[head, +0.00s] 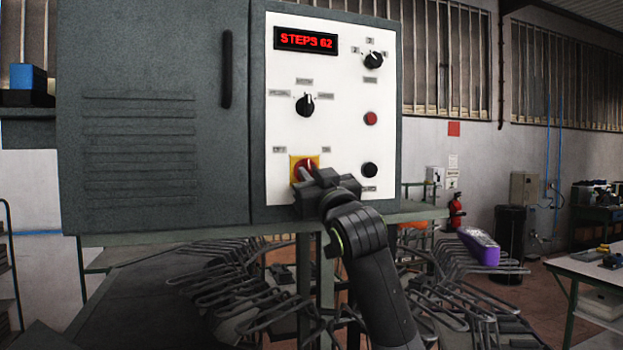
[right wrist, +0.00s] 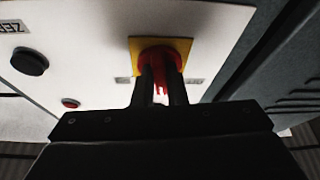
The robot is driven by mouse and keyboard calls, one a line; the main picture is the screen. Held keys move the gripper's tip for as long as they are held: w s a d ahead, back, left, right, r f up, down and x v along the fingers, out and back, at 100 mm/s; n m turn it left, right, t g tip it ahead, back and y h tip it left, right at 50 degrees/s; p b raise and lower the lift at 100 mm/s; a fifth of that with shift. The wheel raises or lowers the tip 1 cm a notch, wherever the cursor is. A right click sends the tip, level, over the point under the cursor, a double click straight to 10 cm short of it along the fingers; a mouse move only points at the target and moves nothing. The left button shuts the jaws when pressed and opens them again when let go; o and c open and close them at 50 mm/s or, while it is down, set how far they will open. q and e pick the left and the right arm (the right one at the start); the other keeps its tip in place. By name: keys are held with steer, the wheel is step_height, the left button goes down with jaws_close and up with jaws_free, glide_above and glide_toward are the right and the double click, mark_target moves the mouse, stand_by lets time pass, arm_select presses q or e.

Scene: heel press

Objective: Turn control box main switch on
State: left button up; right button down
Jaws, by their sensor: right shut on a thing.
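The control box (head: 160,130) is a dark grey cabinet with a white panel (head: 335,120) on its right side. The main switch (head: 305,167) is a red rotary knob on a yellow square plate, low on the left of the panel. My right gripper (head: 308,178) is at the switch and partly covers it. In the right wrist view the gripper's fingers (right wrist: 160,82) are shut on the red knob (right wrist: 158,60), in front of the yellow plate (right wrist: 185,46). The display (head: 306,40) reads "STEPS 62". My left gripper is not in view.
Other controls are on the panel: two black selector knobs (head: 373,60) (head: 305,104), a red button (head: 371,118) and a black button (head: 370,170). Metal racks (head: 240,290) stand below the box. A purple object (head: 479,246) lies at the right.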

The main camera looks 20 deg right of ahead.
steer(key=shift+a+r+m+g+h+b, duration=0.1)
steer(key=shift+m+g+h+b, duration=0.2)
steer(key=shift+m+h+b, duration=1.45)
steer(key=shift+a+f+m+g+h+p, duration=0.2)
steer(key=shift+m+h, duration=0.45)
steer(key=shift+m, duration=2.55)
steer(key=shift+r+m+g+h+b, duration=0.3)
steer(key=shift+m+h+b, duration=0.7)
steer(key=shift+m, duration=1.45)
steer(key=shift+m+h, duration=0.3)
steer(key=c, duration=1.5)
jaws_free()
steer(key=shift+f+g, duration=0.1)
steer(key=shift+g, duration=0.2)
steer(key=shift+o, duration=0.2)
steer(key=shift+p, duration=0.3)
